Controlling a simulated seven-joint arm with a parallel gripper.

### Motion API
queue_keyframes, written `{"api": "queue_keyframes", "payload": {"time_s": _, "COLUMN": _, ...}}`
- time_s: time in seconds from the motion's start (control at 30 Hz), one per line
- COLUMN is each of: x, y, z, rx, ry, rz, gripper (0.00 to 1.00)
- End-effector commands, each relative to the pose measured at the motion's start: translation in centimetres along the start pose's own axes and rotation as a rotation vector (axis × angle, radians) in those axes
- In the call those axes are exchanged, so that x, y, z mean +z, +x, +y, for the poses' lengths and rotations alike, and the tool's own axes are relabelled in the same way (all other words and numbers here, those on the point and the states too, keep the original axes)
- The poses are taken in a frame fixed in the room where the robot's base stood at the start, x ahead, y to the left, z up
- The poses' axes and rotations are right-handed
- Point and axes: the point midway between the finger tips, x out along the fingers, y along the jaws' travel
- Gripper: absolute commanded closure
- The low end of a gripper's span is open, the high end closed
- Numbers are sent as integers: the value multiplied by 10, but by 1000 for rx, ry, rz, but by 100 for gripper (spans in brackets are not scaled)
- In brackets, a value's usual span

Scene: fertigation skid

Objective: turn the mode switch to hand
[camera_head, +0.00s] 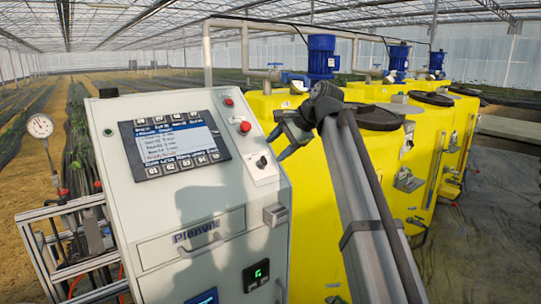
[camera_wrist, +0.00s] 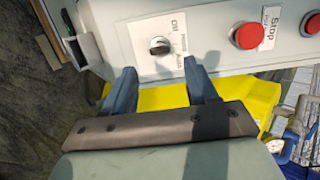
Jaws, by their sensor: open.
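The mode switch (camera_head: 262,161) is a small black rotary knob on a white plate on the sloped front of the grey cabinet (camera_head: 170,205). In the wrist view the knob (camera_wrist: 159,45) has a pale bar across it, with small printed labels to its right. I cannot tell for sure which label it points at. My gripper (camera_head: 277,146) is open and empty, just right of the switch in the head view. In the wrist view its two blue fingers (camera_wrist: 159,68) stand apart on either side of the knob's line, with the knob beyond the tips, apparently untouched.
A red stop button (camera_wrist: 250,33) sits beside the switch plate, with another red button (camera_wrist: 311,22) farther right. The cabinet has a screen (camera_head: 175,142) and a metal latch (camera_head: 275,214). Yellow tanks (camera_head: 375,165) stand behind my arm. A gauge (camera_head: 40,126) stands at left.

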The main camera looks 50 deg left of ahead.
Motion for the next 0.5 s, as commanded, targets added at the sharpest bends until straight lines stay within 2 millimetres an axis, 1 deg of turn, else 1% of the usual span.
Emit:
{"api": "queue_keyframes", "payload": {"time_s": 0.03, "x": 0, "y": -12, "z": 0, "rx": -2, "ry": 0, "rz": 2, "gripper": 43}}
{"api": "queue_keyframes", "payload": {"time_s": 0.2, "x": 0, "y": -41, "z": 0, "rx": -1, "ry": 0, "rz": 1, "gripper": 43}}
{"api": "queue_keyframes", "payload": {"time_s": 0.4, "x": 0, "y": -64, "z": 0, "rx": 0, "ry": 0, "rz": 1, "gripper": 43}}
{"api": "queue_keyframes", "payload": {"time_s": 0.5, "x": 0, "y": -70, "z": 0, "rx": 0, "ry": 0, "rz": 0, "gripper": 43}}
